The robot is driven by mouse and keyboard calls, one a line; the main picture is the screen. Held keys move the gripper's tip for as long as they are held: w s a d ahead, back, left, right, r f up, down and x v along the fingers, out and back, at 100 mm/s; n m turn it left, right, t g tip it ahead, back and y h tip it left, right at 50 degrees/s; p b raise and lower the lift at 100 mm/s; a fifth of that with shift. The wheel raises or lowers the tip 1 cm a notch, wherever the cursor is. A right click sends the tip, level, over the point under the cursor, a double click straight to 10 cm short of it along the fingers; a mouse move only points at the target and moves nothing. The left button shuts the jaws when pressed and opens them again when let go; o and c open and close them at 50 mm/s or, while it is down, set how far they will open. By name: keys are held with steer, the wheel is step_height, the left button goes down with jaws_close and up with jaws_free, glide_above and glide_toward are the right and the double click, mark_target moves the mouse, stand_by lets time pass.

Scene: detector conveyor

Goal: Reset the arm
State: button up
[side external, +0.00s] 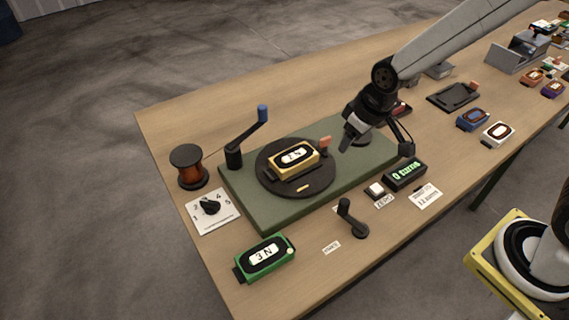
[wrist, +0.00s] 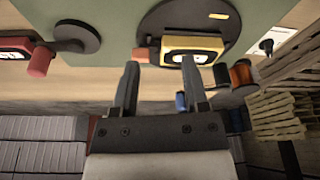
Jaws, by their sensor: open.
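My gripper (side external: 349,140) hangs above the right part of a green base plate (side external: 250,213). It is open and empty, and in the wrist view (wrist: 160,76) its two fingers stand apart with nothing between them. A yellow detector (side external: 293,159) lies on the black turntable (side external: 267,185) on that plate, to the left of my gripper. The yellow detector also shows in the wrist view (wrist: 192,42), beyond the fingertips. A red-orange tab (side external: 325,142) is at the detector's right end.
A crank with a blue knob (side external: 262,113), a copper spool (side external: 187,165) and a dial card (side external: 212,211) stand at left. A green detector (side external: 264,259) lies in front. A green-lit display (side external: 405,175) and black lever (side external: 352,218) are at right front. Several detectors and a grey tray (side external: 517,52) lie farther right.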

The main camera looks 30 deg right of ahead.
steer(key=s+d+m, duration=0.2)
steer(key=s+d, duration=0.5)
steer(key=s, duration=0.2)
steer(key=shift+m+g+h, duration=0.3)
steer(key=shift+h, duration=0.1)
